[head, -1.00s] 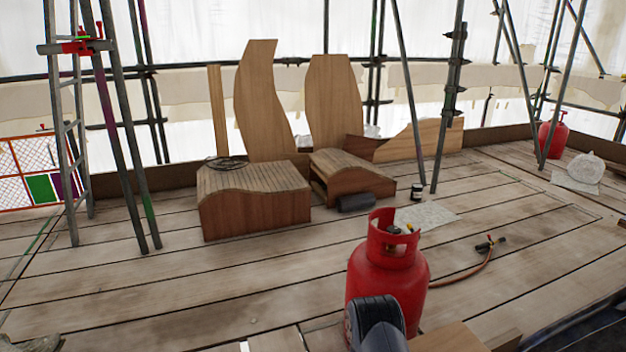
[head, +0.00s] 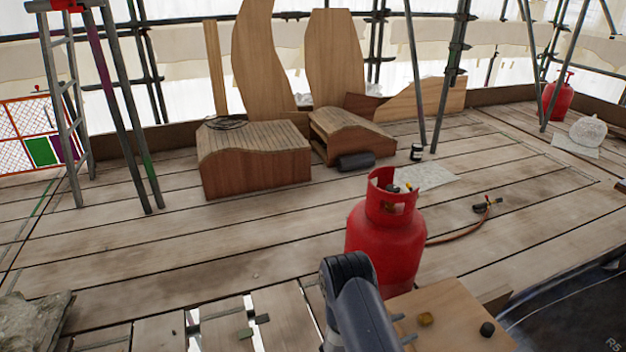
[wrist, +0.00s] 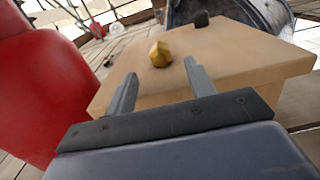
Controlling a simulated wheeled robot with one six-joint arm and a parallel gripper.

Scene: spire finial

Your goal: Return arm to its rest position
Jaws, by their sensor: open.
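My gripper (wrist: 160,88) is open in the wrist view, with nothing between its two grey fingers. A faceted gold piece (wrist: 160,54) sits on a light wooden board (wrist: 240,62) beyond the fingertips, apart from them. In the head view my dark arm rises at the bottom centre, and the tips of my gripper (head: 404,329) show at the board's left edge. The gold piece (head: 425,319) and a small black piece (head: 487,329) are on the board (head: 452,300). The black piece also shows at the top of the wrist view (wrist: 201,18).
A red gas cylinder (head: 385,240) stands right behind my arm and fills the left of the wrist view (wrist: 40,90). A hose with a torch (head: 484,206) lies to its right. Wooden boxes (head: 255,165) stand further back. The plank floor at left centre is mostly clear.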

